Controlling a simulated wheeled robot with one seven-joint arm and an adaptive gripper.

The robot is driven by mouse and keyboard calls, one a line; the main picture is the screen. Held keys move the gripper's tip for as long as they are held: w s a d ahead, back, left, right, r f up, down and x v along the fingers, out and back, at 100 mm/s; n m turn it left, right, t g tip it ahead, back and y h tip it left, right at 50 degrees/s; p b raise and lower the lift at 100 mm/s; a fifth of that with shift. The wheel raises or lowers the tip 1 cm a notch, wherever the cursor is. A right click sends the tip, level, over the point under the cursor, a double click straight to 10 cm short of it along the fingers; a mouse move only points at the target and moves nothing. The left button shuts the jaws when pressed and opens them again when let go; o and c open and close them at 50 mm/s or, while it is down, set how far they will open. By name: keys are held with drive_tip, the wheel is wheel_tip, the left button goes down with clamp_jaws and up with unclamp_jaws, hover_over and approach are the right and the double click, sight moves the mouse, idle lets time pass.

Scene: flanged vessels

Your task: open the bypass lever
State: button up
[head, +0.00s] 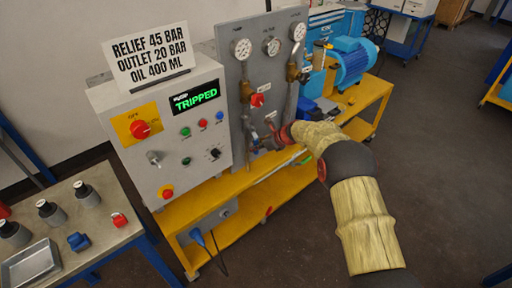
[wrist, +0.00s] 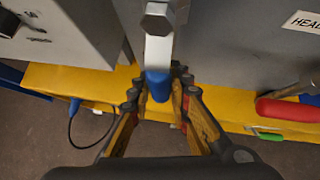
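A lever with a silver flat arm (wrist: 158,50) and a blue grip (wrist: 158,84) hangs down from a hex bolt in the wrist view. No label on this lever is readable. My gripper (wrist: 160,92) has a finger on each side of the blue grip, with narrow gaps seeming to show beside it. The fingers look open around the grip, not clamped. In the head view my gripper (head: 273,134) reaches the lower part of the grey gauge panel (head: 236,75). My arm comes in from the right, and the lever is hard to make out there.
A red handle (wrist: 288,108) sits to the right of my gripper, under a partly cut-off label beginning "HEA". A control box (head: 165,135) reading "TRIPPED" stands left of the panel. The yellow cart (head: 240,232) lies below.

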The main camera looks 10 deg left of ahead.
drive_tip(key=o, duration=0.5)
drive_tip(key=shift+c, duration=0.2)
drive_tip(key=v, duration=1.1)
drive_tip(key=shift+d+r, duration=0.25)
drive_tip(key=shift+d, duration=0.1)
drive_tip(key=shift+s, duration=0.1)
